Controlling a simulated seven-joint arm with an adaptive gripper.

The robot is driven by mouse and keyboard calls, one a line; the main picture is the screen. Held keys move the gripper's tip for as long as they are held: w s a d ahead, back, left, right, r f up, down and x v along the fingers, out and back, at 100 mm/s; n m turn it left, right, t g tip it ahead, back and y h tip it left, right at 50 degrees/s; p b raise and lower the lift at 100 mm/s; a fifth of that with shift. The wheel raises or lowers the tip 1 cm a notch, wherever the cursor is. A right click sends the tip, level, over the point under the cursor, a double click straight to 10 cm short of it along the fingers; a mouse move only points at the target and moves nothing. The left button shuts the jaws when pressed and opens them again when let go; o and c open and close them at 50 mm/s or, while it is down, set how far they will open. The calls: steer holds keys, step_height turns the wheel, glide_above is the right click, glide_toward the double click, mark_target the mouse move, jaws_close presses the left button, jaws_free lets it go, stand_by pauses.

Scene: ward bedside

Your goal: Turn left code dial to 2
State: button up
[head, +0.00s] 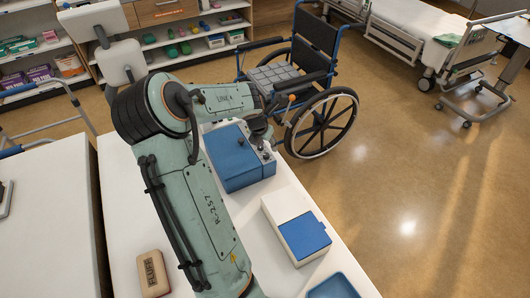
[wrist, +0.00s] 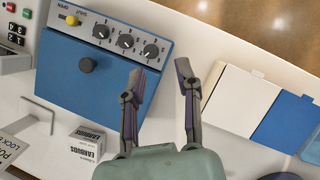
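The blue lockbox (head: 232,160) stands on the white table in the head view. In the wrist view the blue box (wrist: 75,75) has a grey panel with three black dials in a row: the left code dial (wrist: 101,31), the middle dial (wrist: 126,41) and the right dial (wrist: 151,50). The digits around the dials are too small to read. My gripper (wrist: 162,72) is open and empty, just right of the box and the right dial, apart from the left dial. In the head view my arm partly covers the gripper.
A yellow knob (wrist: 72,20) marked open and shut sits left of the dials. A black knob (wrist: 87,65) is on the blue lid. A white box with a blue lid (wrist: 285,122) is to the right. An earbuds carton (wrist: 85,148) lies below the lockbox. A wheelchair (head: 300,80) stands behind the table.

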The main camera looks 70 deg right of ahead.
mark_target(266, 155)
steer(key=f, duration=0.2)
steer(key=d+f, duration=0.1)
steer(key=f, duration=0.1)
steer(key=w+d+f, duration=0.1)
steer(key=f, duration=0.1)
steer(key=shift+w+f, duration=0.1)
steer(key=shift+f, duration=0.15)
jaws_close()
